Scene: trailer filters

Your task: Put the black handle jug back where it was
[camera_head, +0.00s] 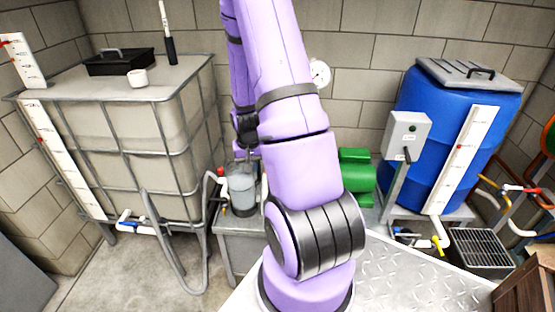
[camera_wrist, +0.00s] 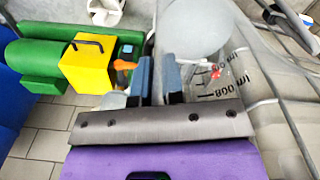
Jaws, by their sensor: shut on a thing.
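The jug (camera_head: 242,192) is clear with grey contents, in the middle left of the head view, just above or on the grey stand (camera_head: 240,250); I cannot tell if it touches. In the wrist view the jug (camera_wrist: 232,88) shows printed millilitre marks, to the right of the fingers. My gripper (camera_wrist: 158,82) is shut on the jug, at a dark part between the fingers that looks like its handle. In the head view my arm hides part of the jug and the stand.
A green pump (camera_head: 356,172) is right of my arm. A blue barrel (camera_head: 440,140) stands farther right. A yellow box (camera_wrist: 88,66) shows in the wrist view.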

